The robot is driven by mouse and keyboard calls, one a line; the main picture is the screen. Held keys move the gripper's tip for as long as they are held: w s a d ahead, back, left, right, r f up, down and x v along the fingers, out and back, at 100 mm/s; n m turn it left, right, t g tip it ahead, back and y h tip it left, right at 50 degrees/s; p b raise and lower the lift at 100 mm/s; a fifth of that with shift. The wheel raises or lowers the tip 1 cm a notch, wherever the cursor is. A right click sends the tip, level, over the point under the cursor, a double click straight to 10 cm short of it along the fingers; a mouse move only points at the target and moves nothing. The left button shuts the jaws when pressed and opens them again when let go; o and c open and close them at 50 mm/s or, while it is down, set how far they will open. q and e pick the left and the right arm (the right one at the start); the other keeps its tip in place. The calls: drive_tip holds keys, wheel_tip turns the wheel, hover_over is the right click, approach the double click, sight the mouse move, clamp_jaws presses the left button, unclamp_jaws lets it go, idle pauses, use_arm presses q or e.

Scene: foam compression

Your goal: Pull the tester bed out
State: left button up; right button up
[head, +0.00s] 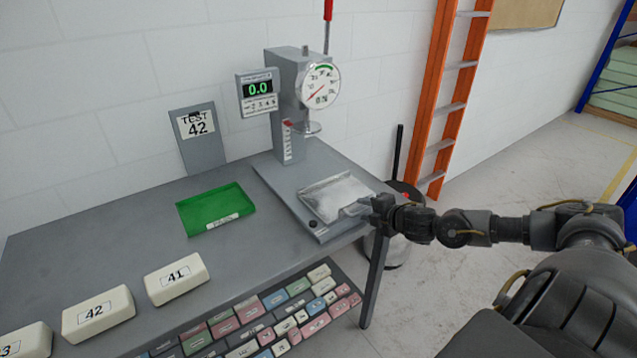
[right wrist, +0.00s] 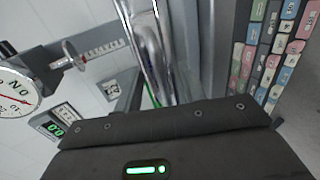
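The tester (head: 290,95) stands at the back of the grey bench, with a round dial, a display reading 0.0 and a round press foot (head: 311,128). The tester bed (head: 335,196), a shiny metal plate, lies on the tester's base near the bench's right end, forward of the foot. My right gripper (head: 368,207) is at the bed's near right corner and seems to touch it or its handle. In the right wrist view, shiny metal (right wrist: 150,50) lies just beyond the gripper's dark palm; whether the fingers close on it cannot be told. My left gripper is out of view.
A green tray (head: 215,208) lies left of the tester base, with a TEST 42 sign (head: 197,135) behind. Foam blocks 41 (head: 176,279) and 42 (head: 97,314) line the front left. An orange ladder (head: 450,100) leans right.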

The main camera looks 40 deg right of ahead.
idle(0.3)
drive_tip(key=p+v, duration=0.2)
drive_tip(key=v, duration=0.1)
drive_tip(key=p+v, duration=0.3)
drive_tip(key=shift+w+r, duration=0.15)
drive_tip(key=shift+r, duration=0.1)
idle(0.4)
